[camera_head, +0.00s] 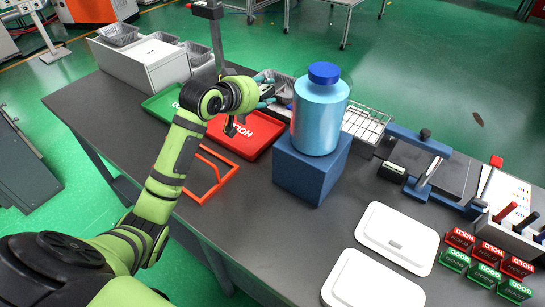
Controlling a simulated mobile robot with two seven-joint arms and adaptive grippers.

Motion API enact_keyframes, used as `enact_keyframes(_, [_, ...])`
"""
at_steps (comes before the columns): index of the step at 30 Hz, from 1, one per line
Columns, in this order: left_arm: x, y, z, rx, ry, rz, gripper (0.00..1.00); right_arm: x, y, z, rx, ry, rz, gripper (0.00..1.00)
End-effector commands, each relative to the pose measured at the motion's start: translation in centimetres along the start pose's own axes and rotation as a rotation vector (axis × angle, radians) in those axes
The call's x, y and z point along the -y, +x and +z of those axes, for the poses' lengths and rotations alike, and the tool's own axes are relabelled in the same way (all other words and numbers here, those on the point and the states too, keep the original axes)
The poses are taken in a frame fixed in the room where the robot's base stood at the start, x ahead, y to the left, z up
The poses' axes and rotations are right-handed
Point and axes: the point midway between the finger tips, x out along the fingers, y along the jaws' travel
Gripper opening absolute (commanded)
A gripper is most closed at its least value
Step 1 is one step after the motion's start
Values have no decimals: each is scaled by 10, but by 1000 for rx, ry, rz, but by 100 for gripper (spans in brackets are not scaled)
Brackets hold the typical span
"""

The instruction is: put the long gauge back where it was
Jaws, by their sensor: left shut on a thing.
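My left gripper (236,127) hangs over the red HOLD tray (262,140), beyond the orange frame. It is small and dark here. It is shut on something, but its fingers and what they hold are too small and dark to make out. I cannot pick out the long gauge for certain in this view. My right gripper is not in view.
A blue bottle (319,115) stands on a blue block (311,170) right of the gripper. A green tray (163,104) lies left of the red one. An orange frame (219,181) lies nearer. White lids (398,236), red and green blocks (489,253) and a blue fixture (421,142) occupy the right.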

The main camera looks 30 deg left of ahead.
Motion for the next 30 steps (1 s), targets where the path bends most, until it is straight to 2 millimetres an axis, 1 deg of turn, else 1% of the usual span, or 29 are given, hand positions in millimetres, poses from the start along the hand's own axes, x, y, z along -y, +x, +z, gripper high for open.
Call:
enact_keyframes(1, [-14,-4,-4,-7,-9,8,0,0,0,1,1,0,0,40])
enact_keyframes(3, [-24,-6,-5,-7,-20,8,0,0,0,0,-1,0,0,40])
enact_keyframes(6, [-27,-4,3,-3,-29,6,0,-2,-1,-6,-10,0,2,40])
enact_keyframes(8, [-23,1,14,1,-32,4,0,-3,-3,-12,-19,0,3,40])
enact_keyframes(12, [-10,16,45,1,-32,4,0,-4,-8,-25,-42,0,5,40])
enact_keyframes(18, [9,38,87,-1,-31,4,0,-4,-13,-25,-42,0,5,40])
enact_keyframes(21, [15,45,101,-4,-29,4,0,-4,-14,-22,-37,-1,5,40])
enact_keyframes(26, [19,51,111,-7,-28,7,0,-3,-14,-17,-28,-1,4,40])
enact_keyframes(30, [26,59,129,-3,-29,5,0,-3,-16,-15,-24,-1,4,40])
